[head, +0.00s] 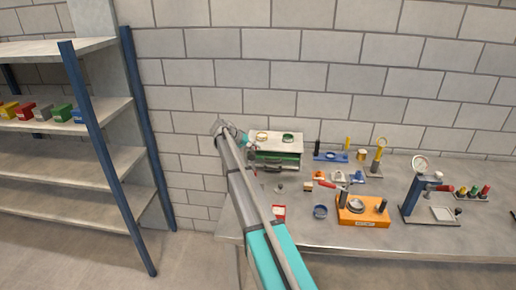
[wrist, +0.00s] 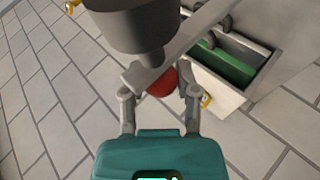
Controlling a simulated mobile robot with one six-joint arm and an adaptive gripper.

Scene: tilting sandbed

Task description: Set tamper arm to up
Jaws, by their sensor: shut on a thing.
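My gripper (wrist: 158,82) is closed around a red ball-like piece (wrist: 162,84) in the wrist view. A light grey bar (wrist: 195,42) and a dark grey cylinder with a narrow stem (wrist: 135,28) lie over it and partly hide it. Whether these parts are the tamper arm I cannot tell. In the head view my gripper (head: 243,138) is beside the left end of the cabinet, above the bench's far left; what it holds is too small to make out. A blue stand with a dial and red handle (head: 416,192) stands at the bench's right.
The cabinet (head: 293,147) has a green drawer, also in the wrist view (wrist: 232,66). An orange device (head: 375,218), a blue cup (head: 320,211) and several small tools crowd the bench (head: 300,236). Shelves (head: 60,168) stand left. A block wall (head: 300,75) is behind.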

